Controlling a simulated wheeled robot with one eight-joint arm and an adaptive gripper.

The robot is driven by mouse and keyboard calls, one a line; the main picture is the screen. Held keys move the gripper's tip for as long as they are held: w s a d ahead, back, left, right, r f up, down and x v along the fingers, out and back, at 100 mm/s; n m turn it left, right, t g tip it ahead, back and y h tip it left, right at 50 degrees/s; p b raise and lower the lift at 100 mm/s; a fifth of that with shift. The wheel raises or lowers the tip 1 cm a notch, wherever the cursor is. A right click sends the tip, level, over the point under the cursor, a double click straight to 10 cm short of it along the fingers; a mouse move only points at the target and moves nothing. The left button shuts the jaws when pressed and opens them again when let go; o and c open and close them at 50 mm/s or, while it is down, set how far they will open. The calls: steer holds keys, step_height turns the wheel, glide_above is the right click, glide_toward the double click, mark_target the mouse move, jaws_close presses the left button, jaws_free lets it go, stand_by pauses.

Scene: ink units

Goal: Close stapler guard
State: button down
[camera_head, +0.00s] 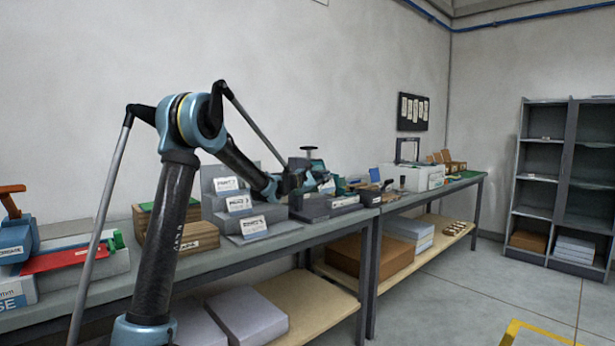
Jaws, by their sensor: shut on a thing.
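The stapler (309,172) seems to be the teal and dark machine with a black knob on top, on the workbench in the middle of the view. My arm reaches over the bench from the left, and its wrist is in front of the stapler. My gripper (326,186) is small and partly hidden among the teal and dark parts. It is shut on a part at the stapler's front, which seems to be the guard. The guard's outline and its angle cannot be made out at this size.
Grey stepped stands with white labels (238,204) and brown stacks (182,236) stand left of the stapler. A white box (421,178) and small tools are to the right. The bench (345,222) has a shelf below with boxes. The floor on the right is clear.

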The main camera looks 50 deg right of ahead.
steer(key=shift+w+f, duration=0.75)
steer(key=shift+f, duration=0.15)
steer(key=shift+w+d+f, duration=0.1)
steer(key=shift+w+f, duration=0.05)
steer(key=shift+w, duration=0.3)
stand_by(0.3)
steer(key=c, duration=1.7)
jaws_free()
steer(key=shift+f, duration=0.1)
steer(key=shift+o, duration=0.2)
steer(key=shift+w, duration=0.15)
